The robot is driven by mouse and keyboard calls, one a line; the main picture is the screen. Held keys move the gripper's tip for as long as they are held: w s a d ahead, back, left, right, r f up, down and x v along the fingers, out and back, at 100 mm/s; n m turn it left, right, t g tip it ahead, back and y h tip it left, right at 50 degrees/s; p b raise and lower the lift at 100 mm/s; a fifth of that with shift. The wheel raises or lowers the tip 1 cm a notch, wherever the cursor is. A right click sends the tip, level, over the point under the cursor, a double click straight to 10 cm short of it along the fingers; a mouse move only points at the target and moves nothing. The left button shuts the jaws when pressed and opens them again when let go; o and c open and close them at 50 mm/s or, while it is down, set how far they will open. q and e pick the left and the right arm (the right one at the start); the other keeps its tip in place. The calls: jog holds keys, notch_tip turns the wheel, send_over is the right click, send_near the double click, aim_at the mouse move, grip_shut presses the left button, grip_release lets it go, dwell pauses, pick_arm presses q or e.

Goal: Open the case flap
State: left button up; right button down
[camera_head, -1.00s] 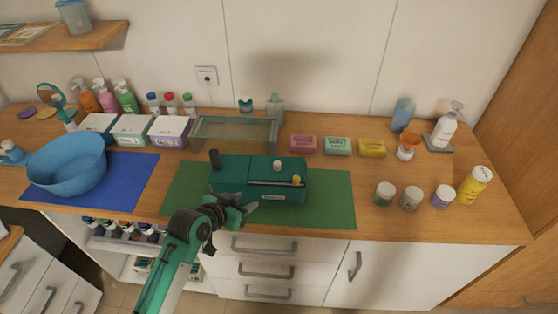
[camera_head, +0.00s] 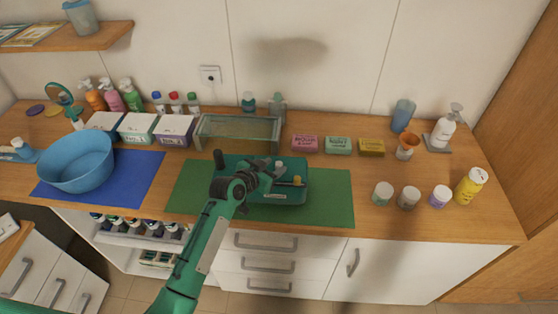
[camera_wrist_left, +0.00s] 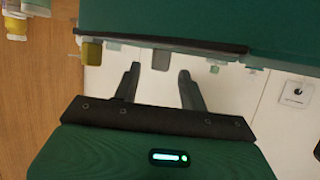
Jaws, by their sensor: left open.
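My left gripper (camera_head: 273,170) is open over the case, close to the pale knob. In the left wrist view, the case (camera_wrist_left: 190,18) fills the top, with a dark strip along its edge. There the grey knob (camera_wrist_left: 161,60) lies between the lines of my open fingers, at their tips; contact cannot be told. My forearm hides the case's left front. My right gripper is out of view.
A glass-sided bin (camera_head: 237,133) stands behind the case. Soap bars (camera_head: 338,145) and several jars (camera_head: 409,197) are to the right. A blue bowl (camera_head: 76,163) on a blue mat is at the left. The green mat's (camera_head: 334,202) right end is clear.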

aim_at(277, 165)
pick_arm(q)
jog(key=shift+p+x, duration=0.35)
jog(key=shift+x, duration=1.5)
grip_shut()
